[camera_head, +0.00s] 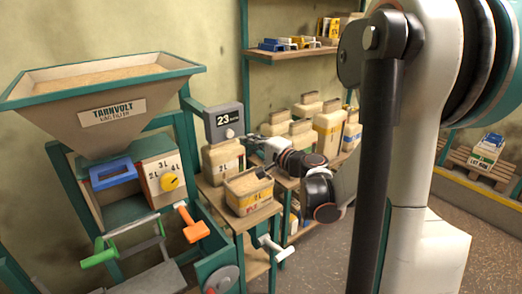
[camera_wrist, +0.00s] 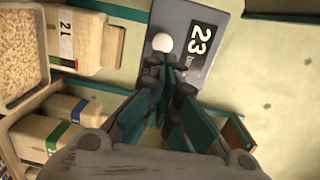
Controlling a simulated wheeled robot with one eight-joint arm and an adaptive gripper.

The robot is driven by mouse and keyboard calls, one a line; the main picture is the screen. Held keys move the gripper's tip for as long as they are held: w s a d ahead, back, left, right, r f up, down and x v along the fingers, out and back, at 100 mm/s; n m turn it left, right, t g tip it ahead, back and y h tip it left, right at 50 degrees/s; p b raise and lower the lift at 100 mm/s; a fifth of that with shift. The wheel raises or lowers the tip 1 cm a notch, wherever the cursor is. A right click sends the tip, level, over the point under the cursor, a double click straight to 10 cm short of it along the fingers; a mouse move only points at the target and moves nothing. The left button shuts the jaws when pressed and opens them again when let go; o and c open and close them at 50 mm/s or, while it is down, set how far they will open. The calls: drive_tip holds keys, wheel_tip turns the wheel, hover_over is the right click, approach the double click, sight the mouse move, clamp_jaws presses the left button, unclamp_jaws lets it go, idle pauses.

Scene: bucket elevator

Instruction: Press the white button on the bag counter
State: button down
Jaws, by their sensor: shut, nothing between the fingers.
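The bag counter (camera_head: 223,113) is a grey box showing "23" on the teal frame beside the hopper. Its white button (camera_head: 229,133) sits below the number. In the wrist view the counter (camera_wrist: 207,65) appears turned sideways, with the round white button (camera_wrist: 162,42) at its left end. My gripper (camera_wrist: 165,62) is shut and empty, its fingertips right beside the button in that view; I cannot tell whether they touch it. In the head view my gripper (camera_head: 252,142) is just right of the counter.
More bags (camera_head: 328,130) stand behind.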

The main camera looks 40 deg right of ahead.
sight(233, 132)
drive_tip(key=w, duration=0.1)
drive_tip(key=w+b, duration=0.1)
drive_tip(key=w, duration=0.2)
drive_tip(key=shift+w+a+f, duration=0.2)
drive_tip(key=shift+w+a, duration=0.1)
drive_tip(key=shift+w, duration=0.3)
drive_tip(key=shift+w+r, duration=0.1)
drive_tip(key=shift+w+a, duration=0.1)
drive_tip(key=shift+w, duration=0.65)
drive_tip(key=shift+r, duration=0.15)
